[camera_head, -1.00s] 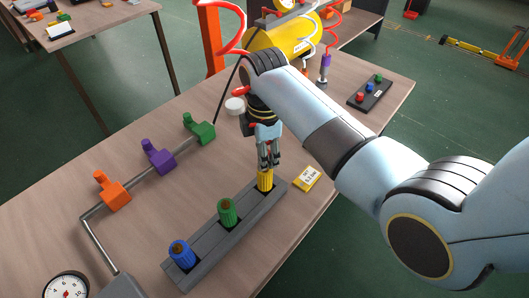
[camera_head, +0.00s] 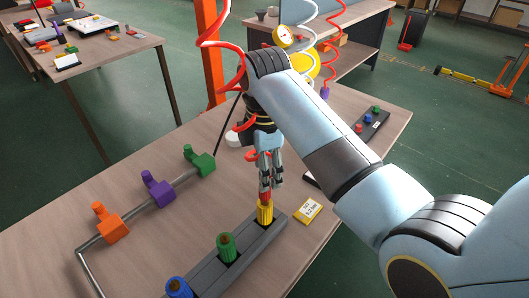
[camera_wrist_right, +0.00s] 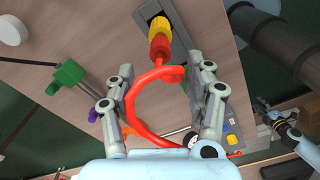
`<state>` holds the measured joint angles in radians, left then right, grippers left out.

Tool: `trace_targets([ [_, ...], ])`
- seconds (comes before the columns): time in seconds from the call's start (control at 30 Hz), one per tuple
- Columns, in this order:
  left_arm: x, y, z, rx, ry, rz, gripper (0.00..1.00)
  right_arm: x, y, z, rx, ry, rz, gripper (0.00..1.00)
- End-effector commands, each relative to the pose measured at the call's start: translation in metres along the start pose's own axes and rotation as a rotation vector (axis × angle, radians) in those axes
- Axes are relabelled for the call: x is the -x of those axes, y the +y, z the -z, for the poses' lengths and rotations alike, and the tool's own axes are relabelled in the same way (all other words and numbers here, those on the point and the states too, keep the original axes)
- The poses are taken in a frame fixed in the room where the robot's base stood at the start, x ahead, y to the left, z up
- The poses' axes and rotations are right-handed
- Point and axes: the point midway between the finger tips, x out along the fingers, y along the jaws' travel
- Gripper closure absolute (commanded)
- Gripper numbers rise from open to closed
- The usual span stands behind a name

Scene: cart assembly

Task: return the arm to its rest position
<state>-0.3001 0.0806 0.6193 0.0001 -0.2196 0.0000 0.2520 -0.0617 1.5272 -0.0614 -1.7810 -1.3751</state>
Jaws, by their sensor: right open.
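My right gripper (camera_head: 266,184) is open just above the yellow fitting (camera_head: 265,212) at the far end of the grey rack (camera_head: 240,262). A red connector (camera_head: 264,196) stands upright in the yellow fitting. In the right wrist view the yellow fitting (camera_wrist_right: 159,27) and red connector (camera_wrist_right: 160,46) lie beyond my spread fingers (camera_wrist_right: 170,80). The red hose (camera_wrist_right: 133,105) loops through the space between them. My right arm still reaches out over the table. My left gripper is outside the head view; an arm end with a gripper (camera_wrist_right: 276,115) shows small in the right wrist view, its jaws unclear.
Green (camera_head: 199,160), purple (camera_head: 157,188) and orange (camera_head: 110,223) valves stand on a pipe to the left. A coiled red hose (camera_head: 216,42) hangs around my right wrist.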

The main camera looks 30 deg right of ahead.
Motion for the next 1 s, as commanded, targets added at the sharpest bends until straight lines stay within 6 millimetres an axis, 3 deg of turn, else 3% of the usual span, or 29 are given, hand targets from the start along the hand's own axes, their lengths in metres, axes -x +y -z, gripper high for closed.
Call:
trace_targets([
  [0.1, 0.0, 0.0, 0.0, 0.0, 0.0, 0.0, 0.6, 0.026, 0.001, 0.0, 0.0, 0.001, -0.004, 0.46],
  [0.3, 0.0, 0.001, 0.0, 0.0, 0.0, -0.001, 0.6, 0.051, 0.0, 0.001, 0.001, 0.001, 0.0, 0.46],
  [0.77, 0.0, 0.001, 0.001, 0.0, 0.0, -0.001, 0.6, 0.053, -0.003, -0.002, -0.016, -0.001, -0.001, 0.46],
  [0.87, 0.0, 0.001, 0.001, 0.0, 0.001, -0.001, 0.6, 0.044, -0.018, -0.012, -0.109, -0.005, -0.021, 0.46],
  [1.0, 0.0, 0.001, 0.002, 0.0, 0.002, -0.001, 0.6, 0.027, -0.062, -0.042, -0.404, -0.002, -0.093, 0.46],
])
